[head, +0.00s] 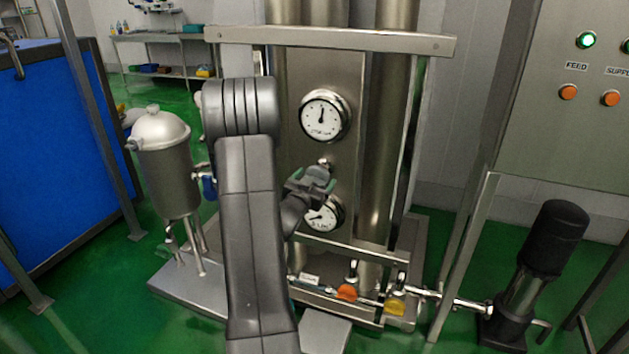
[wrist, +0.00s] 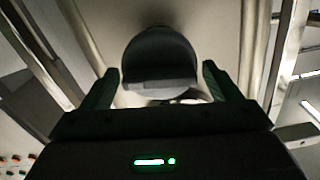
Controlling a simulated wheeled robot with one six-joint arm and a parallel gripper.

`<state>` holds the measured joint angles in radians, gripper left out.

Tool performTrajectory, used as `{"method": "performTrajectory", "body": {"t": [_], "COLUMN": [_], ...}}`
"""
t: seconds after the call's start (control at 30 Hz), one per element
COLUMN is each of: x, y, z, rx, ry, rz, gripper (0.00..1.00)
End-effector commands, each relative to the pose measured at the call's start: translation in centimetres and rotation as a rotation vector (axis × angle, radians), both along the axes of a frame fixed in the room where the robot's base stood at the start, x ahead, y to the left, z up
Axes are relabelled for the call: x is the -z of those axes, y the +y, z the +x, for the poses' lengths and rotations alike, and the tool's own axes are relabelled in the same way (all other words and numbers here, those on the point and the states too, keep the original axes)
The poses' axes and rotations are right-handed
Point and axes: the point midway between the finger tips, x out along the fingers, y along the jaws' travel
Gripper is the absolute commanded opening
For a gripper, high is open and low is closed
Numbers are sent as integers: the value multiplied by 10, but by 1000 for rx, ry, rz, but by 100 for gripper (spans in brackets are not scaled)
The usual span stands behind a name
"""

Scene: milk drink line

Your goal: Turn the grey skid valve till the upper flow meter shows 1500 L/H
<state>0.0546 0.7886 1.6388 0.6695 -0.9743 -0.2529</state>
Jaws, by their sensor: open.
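The grey skid valve (wrist: 160,62) shows in the wrist view as a dark rounded knob between my two open fingers, with a visible gap on each side. In the head view my gripper (head: 318,172) is in front of the skid panel, between the two dials, and hides most of the valve. The upper dial (head: 324,116) has a white face with its needle pointing about straight up; its figures are too small to read. The lower dial (head: 322,216) is partly covered by my gripper. My gripper also shows in the wrist view (wrist: 158,85), open and not closed on the knob.
An orange valve handle (head: 346,292) and a yellow one (head: 394,307) are low on the skid. A steel vessel (head: 168,170) stands at the left, a black pump (head: 545,250) at the right. A control panel (head: 580,130) with lit green and orange buttons is at upper right.

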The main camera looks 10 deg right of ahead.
Motion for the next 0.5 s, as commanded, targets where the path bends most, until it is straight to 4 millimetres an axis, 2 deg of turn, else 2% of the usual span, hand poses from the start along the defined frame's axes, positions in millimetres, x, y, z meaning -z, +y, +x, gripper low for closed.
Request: {"method": "performTrajectory", "body": {"t": [0.23, 0.27, 0.4, 0.5], "x": [0, 0, 0, 0], "y": [-1, 0, 0, 0], "z": [1, 1, 0, 0], "rx": [0, 0, 0, 0], "ry": [0, 0, 0, -1], "rz": [0, 0, 0, 1], "gripper": [84, 80, 52, 50]}}
